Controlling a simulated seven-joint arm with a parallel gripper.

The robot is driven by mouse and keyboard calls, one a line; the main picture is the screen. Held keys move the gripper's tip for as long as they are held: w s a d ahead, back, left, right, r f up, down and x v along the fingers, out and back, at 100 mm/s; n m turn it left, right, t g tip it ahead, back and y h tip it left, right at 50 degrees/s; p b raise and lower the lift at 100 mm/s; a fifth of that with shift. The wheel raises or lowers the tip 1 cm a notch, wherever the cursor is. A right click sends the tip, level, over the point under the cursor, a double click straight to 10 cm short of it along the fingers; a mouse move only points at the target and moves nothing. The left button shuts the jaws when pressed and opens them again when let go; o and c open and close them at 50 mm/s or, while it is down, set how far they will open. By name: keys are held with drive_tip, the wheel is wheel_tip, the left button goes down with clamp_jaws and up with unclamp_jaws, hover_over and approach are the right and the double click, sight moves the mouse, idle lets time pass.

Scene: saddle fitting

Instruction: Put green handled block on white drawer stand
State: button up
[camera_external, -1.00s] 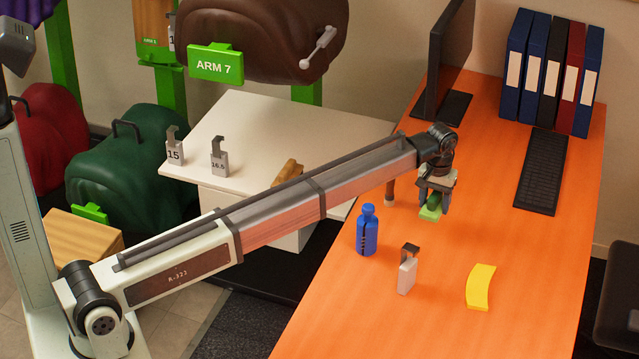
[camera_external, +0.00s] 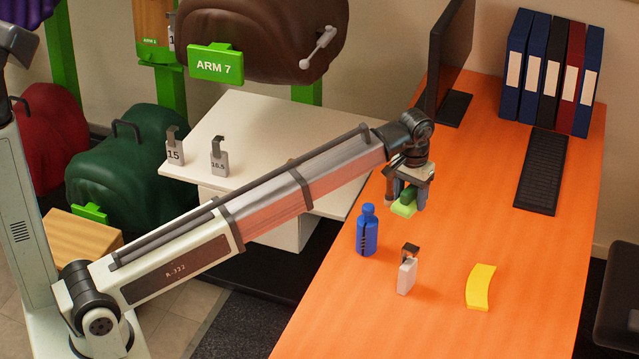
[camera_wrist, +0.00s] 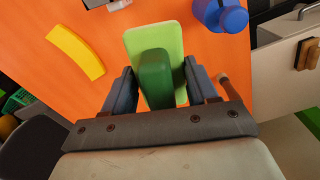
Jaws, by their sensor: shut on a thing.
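The green handled block (camera_external: 404,207) has a light green base and a darker green handle. My gripper (camera_external: 410,190) is shut on its handle and holds it above the orange desk, near the desk's left edge. In the wrist view, the block (camera_wrist: 170,37) hangs between the two fingers of my gripper (camera_wrist: 158,85). The white drawer stand (camera_external: 262,125) is left of the desk, its top partly hidden behind my arm. In the wrist view, a part of the stand (camera_wrist: 275,85) shows at the right.
A blue bottle (camera_external: 367,232), a white tool with a dark top (camera_external: 407,272) and a yellow curved piece (camera_external: 481,287) are on the orange desk (camera_external: 350,325). Gauges marked 15 (camera_external: 174,150) and 16.5 (camera_external: 219,160) stand on the stand's left part. A monitor (camera_external: 447,55) stands behind.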

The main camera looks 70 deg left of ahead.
drive_tip(key=s+r+m, duration=0.1)
drive_tip(key=s+r, duration=0.2)
drive_tip(key=s, duration=0.7)
drive_tip(key=w+a+f, duration=0.2)
drive_tip(key=a, duration=0.7)
drive_tip(key=w+a+f, duration=0.2)
drive_tip(key=a+f, duration=0.1)
drive_tip(key=a, duration=0.6)
drive_tip(key=n, duration=0.4)
hover_over(257, 176)
wheel_tip(257, 176, down, 22)
drive_tip(key=shift+w+f, duration=0.1)
drive_tip(key=shift+f, duration=4.35)
drive_tip(key=shift+f, duration=0.15)
